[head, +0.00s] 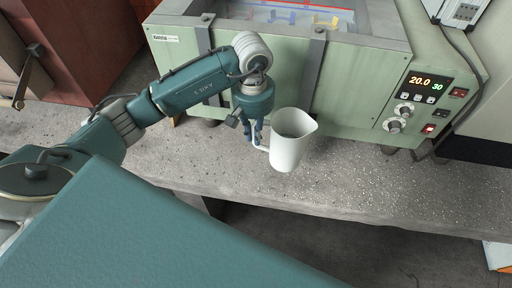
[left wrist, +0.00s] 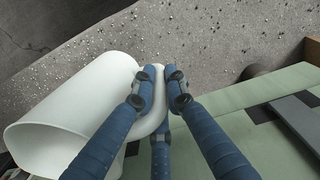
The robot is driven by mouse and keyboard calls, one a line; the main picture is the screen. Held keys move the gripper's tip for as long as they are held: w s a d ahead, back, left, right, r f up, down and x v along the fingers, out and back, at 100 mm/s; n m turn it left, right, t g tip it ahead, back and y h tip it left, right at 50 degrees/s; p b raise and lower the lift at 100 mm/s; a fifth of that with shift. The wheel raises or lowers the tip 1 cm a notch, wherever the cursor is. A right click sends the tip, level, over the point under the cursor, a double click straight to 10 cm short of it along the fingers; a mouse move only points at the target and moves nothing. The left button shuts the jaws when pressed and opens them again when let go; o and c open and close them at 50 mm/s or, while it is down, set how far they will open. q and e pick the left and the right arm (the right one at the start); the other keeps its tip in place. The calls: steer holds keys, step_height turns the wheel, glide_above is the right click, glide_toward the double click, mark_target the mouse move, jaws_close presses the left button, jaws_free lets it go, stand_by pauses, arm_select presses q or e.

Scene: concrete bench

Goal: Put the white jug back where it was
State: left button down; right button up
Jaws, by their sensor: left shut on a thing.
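The white jug (head: 288,146) is at the middle of the head view, over the front part of the concrete bench. Its mouth faces up and its body leans slightly. My left gripper (head: 256,142) is at the jug's left side, shut on its handle. In the left wrist view the jug (left wrist: 78,100) is at the left, and the fingers of my left gripper (left wrist: 163,90) close around the white handle. I cannot tell whether the jug's base touches the bench. My right gripper is not in view.
A green water bath (head: 365,85) with a lit display stands on the bench (head: 400,185) just behind the jug. Brown-red boxes (head: 85,50) are at the back left. The bench's front edge is close below the jug. Bare bench lies to the right.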

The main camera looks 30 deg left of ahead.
arm_select(q)
step_height(320, 180, down, 3)
steer(key=shift+d+r, duration=0.1)
steer(key=shift+r, duration=0.1)
steer(key=shift+f, duration=0.3)
steer(key=shift+f+p, duration=0.3)
steer(key=shift+f, duration=0.2)
step_height(320, 180, down, 4)
steer(key=shift+r, duration=0.25)
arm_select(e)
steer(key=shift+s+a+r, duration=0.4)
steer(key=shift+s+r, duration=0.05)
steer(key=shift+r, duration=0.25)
arm_select(q)
steer(key=shift+f, duration=0.1)
steer(key=c, duration=1.8)
jaws_free()
steer(key=shift+o, duration=0.2)
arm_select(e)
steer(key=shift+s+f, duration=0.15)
